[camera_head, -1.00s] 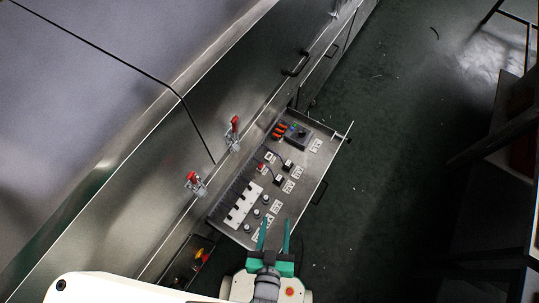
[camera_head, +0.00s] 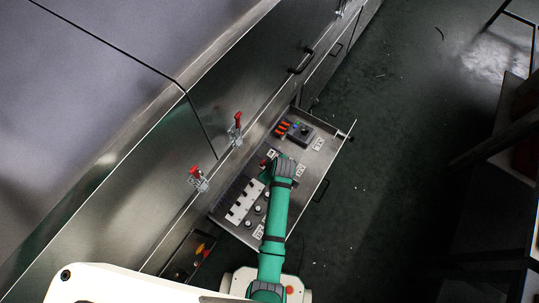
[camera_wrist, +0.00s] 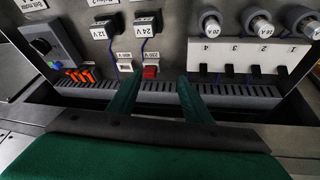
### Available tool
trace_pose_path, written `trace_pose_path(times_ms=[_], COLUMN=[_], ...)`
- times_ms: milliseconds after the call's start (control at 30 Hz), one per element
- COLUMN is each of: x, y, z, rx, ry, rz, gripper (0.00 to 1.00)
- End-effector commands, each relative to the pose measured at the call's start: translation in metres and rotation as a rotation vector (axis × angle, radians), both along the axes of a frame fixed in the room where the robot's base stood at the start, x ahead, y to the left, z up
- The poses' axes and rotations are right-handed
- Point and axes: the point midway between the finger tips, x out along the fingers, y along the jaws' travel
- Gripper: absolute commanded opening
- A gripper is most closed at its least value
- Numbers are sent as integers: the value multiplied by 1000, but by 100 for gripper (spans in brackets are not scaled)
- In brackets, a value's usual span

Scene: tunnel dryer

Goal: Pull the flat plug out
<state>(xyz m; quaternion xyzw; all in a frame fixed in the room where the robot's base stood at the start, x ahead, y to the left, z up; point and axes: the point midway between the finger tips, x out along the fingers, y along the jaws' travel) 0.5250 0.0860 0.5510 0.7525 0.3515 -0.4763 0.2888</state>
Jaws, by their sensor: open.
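Two black plugs with blue wires sit in the panel in the wrist view, one at the 12 V label (camera_wrist: 104,29) and one at the 24 V label (camera_wrist: 145,25). Below them are a red plug-like piece (camera_wrist: 150,72) by the 230 V label and a white piece (camera_wrist: 125,66) by the 400 V label. I cannot tell which is the flat plug. My gripper (camera_wrist: 158,88) is open and empty, its green fingers spread below the red piece, apart from the plugs. In the head view my arm hides much of the panel's middle.
The panel (camera_head: 247,237) extends from the steel dryer wall. Orange connectors (camera_wrist: 80,75) lie left, several black switches (camera_wrist: 229,70) and round connectors (camera_wrist: 258,24) right. A slotted grey duct (camera_wrist: 225,97) runs below. Red-handled clamps (camera_head: 236,128) stand on the dryer.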

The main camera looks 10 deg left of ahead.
Motion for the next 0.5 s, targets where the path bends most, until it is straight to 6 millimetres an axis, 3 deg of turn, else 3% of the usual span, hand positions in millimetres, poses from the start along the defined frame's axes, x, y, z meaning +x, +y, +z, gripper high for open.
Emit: trace_pose_path(times_ms=[33,200,367,500], x=[16,41,50,52], y=[1,2,2,4], z=[7,22,31,26], rx=[-8,-24,-31,-32], ry=[20,92,126,136], rz=[43,167,226,239], gripper=[45,45,45,45])
